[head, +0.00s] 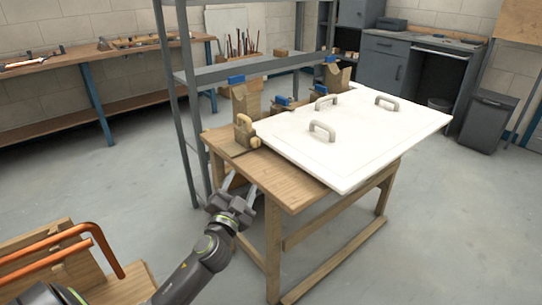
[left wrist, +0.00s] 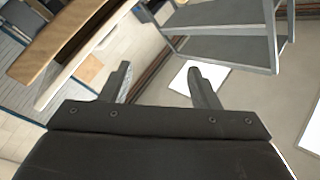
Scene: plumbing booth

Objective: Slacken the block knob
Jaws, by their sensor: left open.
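A wooden block (head: 242,126) stands upright on the near left corner of the wooden table, beside the edge of a white panel. A round pale wooden knob (head: 254,142) sits on its lower side. My left gripper (head: 240,184) is open and empty, in front of the table's left end and below the block, apart from both. In the left wrist view its two fingers (left wrist: 163,76) are spread with nothing between them. The block and knob cannot be made out in that view. My right gripper is not in view.
The white panel (head: 358,130) with three grey handles covers most of the table (head: 262,172). Wooden pieces with blue parts (head: 236,79) stand behind it. A grey shelf frame (head: 190,130) rises behind the table's left end. Bent orange pipe (head: 95,236) is at lower left.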

